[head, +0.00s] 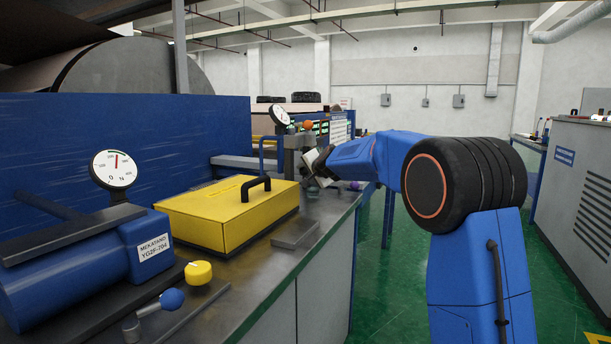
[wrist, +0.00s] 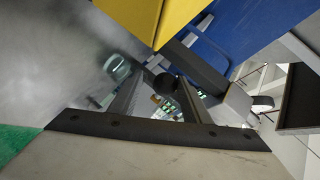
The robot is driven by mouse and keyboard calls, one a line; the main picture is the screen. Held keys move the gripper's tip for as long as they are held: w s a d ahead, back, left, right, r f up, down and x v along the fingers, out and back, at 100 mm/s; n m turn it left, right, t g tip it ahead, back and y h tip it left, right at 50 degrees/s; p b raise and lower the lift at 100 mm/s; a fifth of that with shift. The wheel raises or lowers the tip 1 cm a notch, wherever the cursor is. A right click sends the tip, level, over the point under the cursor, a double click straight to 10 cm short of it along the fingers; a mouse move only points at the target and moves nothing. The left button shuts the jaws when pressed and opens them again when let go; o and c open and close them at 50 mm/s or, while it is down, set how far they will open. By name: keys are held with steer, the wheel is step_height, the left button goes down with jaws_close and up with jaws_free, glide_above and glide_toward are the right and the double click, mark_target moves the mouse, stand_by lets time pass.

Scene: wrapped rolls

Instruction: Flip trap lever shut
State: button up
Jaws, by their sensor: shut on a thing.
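My gripper (head: 318,167) reaches over the far part of the bench, beside a grey unit with a round gauge (head: 279,117). In the wrist view its two fingers (wrist: 160,88) point away from the camera and are shut on a dark round knob (wrist: 165,83), which looks like the end of the trap lever. The lever's shaft and pivot are mostly hidden by the fingers, so I cannot tell its angle. An orange ball knob (head: 308,125) shows just above my gripper in the head view.
A yellow box (head: 228,212) with a dark handle sits on the metal bench. A blue cylinder unit (head: 75,275), a yellow knob (head: 198,272) and a blue ball lever (head: 172,299) are nearer. A flat grey block (head: 295,233) lies by the edge. Green floor is free at right.

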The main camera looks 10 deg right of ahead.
steer(key=v, duration=1.6)
steer(key=shift+d, duration=0.15)
steer(key=shift+s, duration=0.1)
